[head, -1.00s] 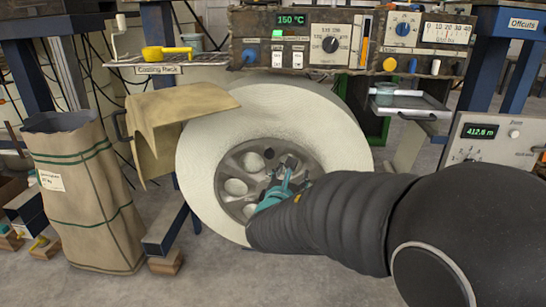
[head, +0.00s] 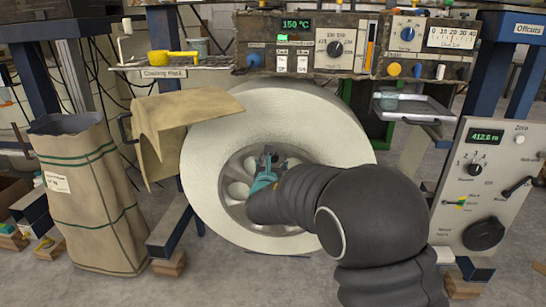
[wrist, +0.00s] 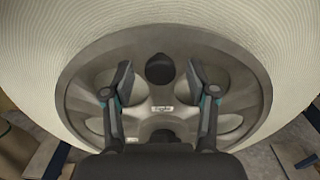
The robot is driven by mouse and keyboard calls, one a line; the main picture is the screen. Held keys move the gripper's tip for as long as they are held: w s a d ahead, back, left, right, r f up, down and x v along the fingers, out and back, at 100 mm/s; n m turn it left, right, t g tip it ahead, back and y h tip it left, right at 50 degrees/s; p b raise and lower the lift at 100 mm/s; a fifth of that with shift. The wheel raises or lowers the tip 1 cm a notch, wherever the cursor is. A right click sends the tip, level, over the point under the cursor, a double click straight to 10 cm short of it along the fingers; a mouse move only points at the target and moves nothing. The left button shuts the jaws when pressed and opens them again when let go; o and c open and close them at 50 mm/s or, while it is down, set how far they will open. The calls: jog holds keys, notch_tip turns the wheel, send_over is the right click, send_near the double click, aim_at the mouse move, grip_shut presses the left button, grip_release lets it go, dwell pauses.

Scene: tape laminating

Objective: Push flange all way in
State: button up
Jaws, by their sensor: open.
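The flange (head: 240,190) is a round grey disc with several large holes. It sits in the middle of a big white roll (head: 345,130) and also shows in the wrist view (wrist: 85,75). A dark round knob or hole (wrist: 159,68) lies above a small white label (wrist: 162,108) on the flange. My gripper (head: 268,158) is in front of the flange, over its upper middle. In the wrist view its two fingers (wrist: 159,80) are spread apart and empty, one each side of the dark round part. I cannot tell whether they touch the flange. My arm hides the flange's lower right.
A control panel (head: 310,45) and a cooling rack (head: 170,63) stand above the roll. A brown flap (head: 190,115) overlaps the roll's upper left. A paper sack (head: 85,205) stands at the left. A control box (head: 488,190) with a lever stands close at the right.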

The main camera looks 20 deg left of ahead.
jog(key=shift+x, duration=1.2)
